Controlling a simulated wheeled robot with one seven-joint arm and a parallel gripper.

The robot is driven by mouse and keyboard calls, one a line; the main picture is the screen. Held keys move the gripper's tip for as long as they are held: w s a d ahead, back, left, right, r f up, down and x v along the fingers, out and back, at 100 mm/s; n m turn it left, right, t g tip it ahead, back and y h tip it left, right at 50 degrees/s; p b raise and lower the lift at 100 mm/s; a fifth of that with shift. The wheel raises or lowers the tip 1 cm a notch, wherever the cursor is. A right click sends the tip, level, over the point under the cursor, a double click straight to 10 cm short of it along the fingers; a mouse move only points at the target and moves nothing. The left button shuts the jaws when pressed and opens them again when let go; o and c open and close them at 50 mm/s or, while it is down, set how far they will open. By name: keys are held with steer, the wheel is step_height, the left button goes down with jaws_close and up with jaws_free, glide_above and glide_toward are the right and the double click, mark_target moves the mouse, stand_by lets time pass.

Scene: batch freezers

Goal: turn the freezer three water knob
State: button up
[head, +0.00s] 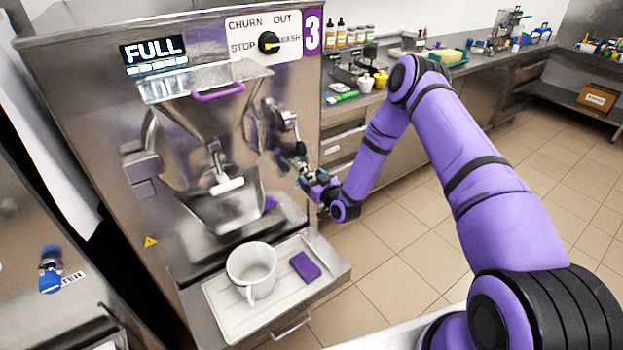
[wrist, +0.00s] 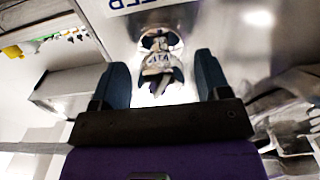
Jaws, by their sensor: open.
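Freezer three (head: 90,120) is the steel machine with a purple "3" plate, at the left of the head view. My gripper (head: 301,170) is at the right side of its front, beyond the dispensing spout. In the wrist view my gripper (wrist: 160,84) is open, with its two dark fingers apart. A shiny round fitting (wrist: 160,42), which looks like the water knob, shows between and beyond the fingers. Part of an upside-down label (wrist: 140,4) is above it. I cannot tell whether the fingers touch the fitting. The knob is not clear in the head view.
A tray (head: 215,300) below the spout holds a white mug (head: 252,268) and a purple sponge (head: 305,266). A black selector knob (head: 268,42) is on the upper front. A neighbouring machine's blue knob (head: 50,281) is at far left. The floor on the right is clear.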

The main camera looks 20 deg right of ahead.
steer(key=shift+w+a, duration=0.1)
steer(key=shift+w, duration=0.1)
steer(key=c, duration=0.9)
steer(key=shift+c, duration=0.2)
steer(key=m, duration=0.5)
steer(key=shift+m, duration=0.4)
steer(key=m, duration=0.6)
steer(key=shift+m, duration=0.3)
